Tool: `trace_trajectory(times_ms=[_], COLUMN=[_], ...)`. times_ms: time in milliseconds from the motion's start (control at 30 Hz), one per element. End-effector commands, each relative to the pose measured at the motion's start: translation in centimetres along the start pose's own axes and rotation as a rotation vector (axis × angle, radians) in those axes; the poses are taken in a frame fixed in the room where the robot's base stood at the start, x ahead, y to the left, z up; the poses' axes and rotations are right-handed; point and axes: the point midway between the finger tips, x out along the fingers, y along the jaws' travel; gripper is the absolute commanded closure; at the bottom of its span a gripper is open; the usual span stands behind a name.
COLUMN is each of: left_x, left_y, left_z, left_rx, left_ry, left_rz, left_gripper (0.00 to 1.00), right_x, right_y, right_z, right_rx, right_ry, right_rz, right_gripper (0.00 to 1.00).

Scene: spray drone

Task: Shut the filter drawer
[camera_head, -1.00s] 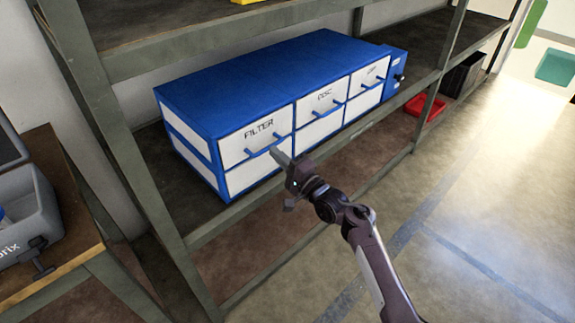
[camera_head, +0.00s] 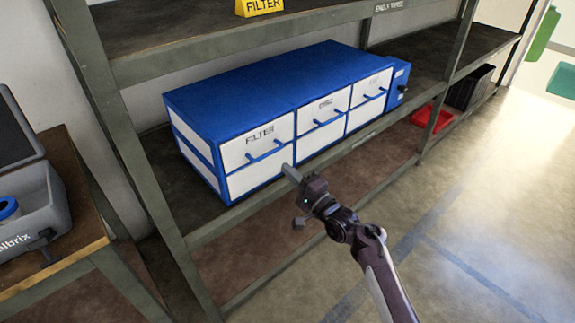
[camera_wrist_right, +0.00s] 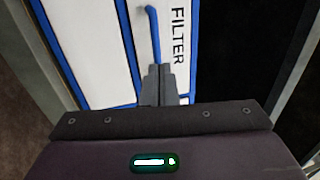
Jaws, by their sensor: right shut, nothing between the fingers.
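The filter drawer (camera_head: 258,147) is the upper left white front of a blue cabinet (camera_head: 270,82) on the shelf. It bears the word FILTER and a blue bar handle, and its front looks flush with the cabinet frame. My right gripper (camera_head: 287,168) is shut and empty, just in front of the cabinet, below and right of the handle. In the right wrist view the closed fingers (camera_wrist_right: 159,82) point at the drawer front (camera_wrist_right: 176,70), near one end of the handle (camera_wrist_right: 153,32). I cannot tell whether they touch it. My left gripper is out of view.
Other labelled drawers (camera_head: 322,112) sit to the right. The shelf's front beam (camera_head: 330,168) runs below the cabinet, and a post (camera_head: 130,160) stands left. A red tray (camera_head: 432,117) and dark crate (camera_head: 468,88) lie farther right. A grey case (camera_head: 30,200) stands at left.

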Motion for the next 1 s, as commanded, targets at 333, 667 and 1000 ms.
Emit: trace_trajectory(times_ms=[333,667,1000], left_x=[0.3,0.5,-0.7], left_y=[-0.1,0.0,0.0], left_z=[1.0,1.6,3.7], left_rx=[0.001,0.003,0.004], left_ry=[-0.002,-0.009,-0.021], left_rz=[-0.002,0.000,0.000], left_gripper=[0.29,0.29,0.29], right_x=[-6.7,-9.4,-14.7], right_y=[0.2,0.2,10.8], right_z=[-0.1,0.0,1.4], right_rx=[0.000,0.000,-0.197], right_ry=[0.001,0.000,0.057], right_rz=[0.007,0.005,0.336], right_gripper=[1.00,1.00,1.00])
